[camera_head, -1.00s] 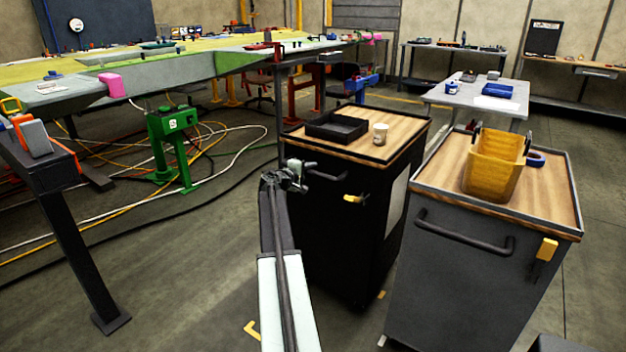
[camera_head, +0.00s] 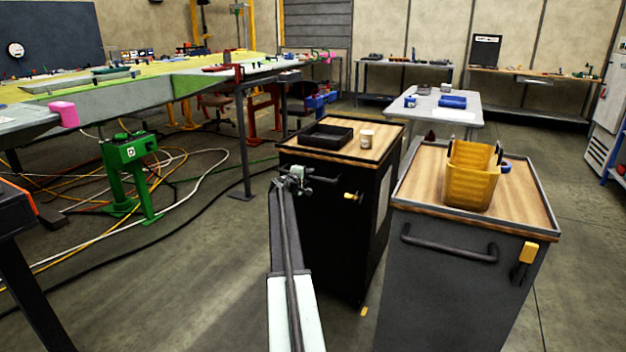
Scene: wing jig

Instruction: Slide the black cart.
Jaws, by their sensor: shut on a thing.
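The black cart (camera_head: 325,235) stands just ahead of me, with a wooden top, a dark bar handle on its near face and a yellow latch beside it. A black open tray (camera_head: 325,136) and a pale cup (camera_head: 367,138) rest on its top. My arm reaches up from the bottom of the picture. My gripper (camera_head: 300,179) is at the left end of the cart's handle (camera_head: 325,180) and is shut on it. The fingertips are small and partly hidden against the dark cart.
A grey cart (camera_head: 455,280) with a yellow bin (camera_head: 470,176) stands close on the right. A light table (camera_head: 440,110) stands behind the carts. Floor between the black cart and the jig is open.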

